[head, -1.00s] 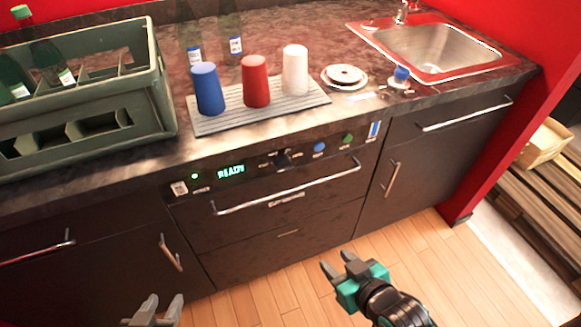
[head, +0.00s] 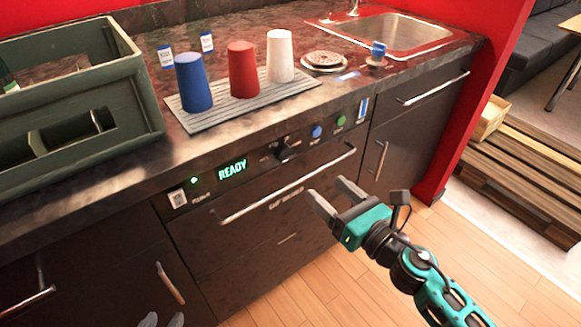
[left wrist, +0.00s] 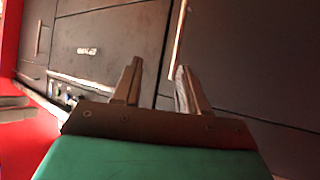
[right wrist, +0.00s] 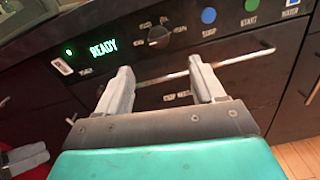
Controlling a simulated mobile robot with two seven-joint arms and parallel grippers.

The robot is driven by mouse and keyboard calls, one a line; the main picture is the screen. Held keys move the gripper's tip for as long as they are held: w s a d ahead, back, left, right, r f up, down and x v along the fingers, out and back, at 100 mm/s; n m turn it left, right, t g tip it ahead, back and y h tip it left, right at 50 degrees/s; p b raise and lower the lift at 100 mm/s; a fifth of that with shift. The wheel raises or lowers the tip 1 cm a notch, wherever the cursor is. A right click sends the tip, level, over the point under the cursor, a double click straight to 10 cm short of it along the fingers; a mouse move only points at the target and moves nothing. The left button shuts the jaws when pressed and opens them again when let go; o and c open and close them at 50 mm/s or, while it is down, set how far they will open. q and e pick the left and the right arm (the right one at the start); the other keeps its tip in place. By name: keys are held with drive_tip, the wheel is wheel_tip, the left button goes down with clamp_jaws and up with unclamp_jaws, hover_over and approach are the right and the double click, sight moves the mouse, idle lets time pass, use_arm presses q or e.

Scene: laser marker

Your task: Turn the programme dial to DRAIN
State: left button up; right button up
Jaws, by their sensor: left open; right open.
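The programme dial (head: 286,150) is a black knob on the dishwasher's dark control panel, right of the green READY display (head: 232,169). It also shows in the right wrist view (right wrist: 158,37), with small labels around it that I cannot read; its setting is unclear. My right gripper (head: 328,189) is open and empty, in front of the panel, below and right of the dial in the head view. In the right wrist view its fingers (right wrist: 158,66) point towards the panel, the dial showing between and beyond them. My left gripper (head: 162,320) is open and empty, low in front of the cabinets.
The dishwasher's bar handle (head: 290,188) runs below the dial, near my right fingertips. Blue (head: 317,131) and green (head: 341,120) buttons sit right of the dial. Cups stand on a ribbed mat (head: 200,122) above; a crate (head: 150,100) is at left.

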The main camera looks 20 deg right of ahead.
sight(289, 157)
drive_tip(key=shift+n, duration=0.8)
drive_tip(key=p+x, duration=0.1)
drive_tip(key=x, duration=1)
drive_tip(key=shift+w+a+p, duration=0.15)
drive_tip(key=shift+p, duration=0.25)
drive_tip(key=shift+x, duration=0.85)
use_arm(q)
drive_tip(key=shift+s+a+r, duration=0.15)
drive_tip(key=shift+a+r, duration=0.1)
drive_tip(key=shift+a, duration=0.2)
use_arm(e)
drive_tip(key=shift+c, duration=0.6)
drive_tip(key=c, duration=0.9)
use_arm(q)
drive_tip(key=shift+r, duration=0.1)
use_arm(e)
drive_tip(key=shift+c, duration=0.2)
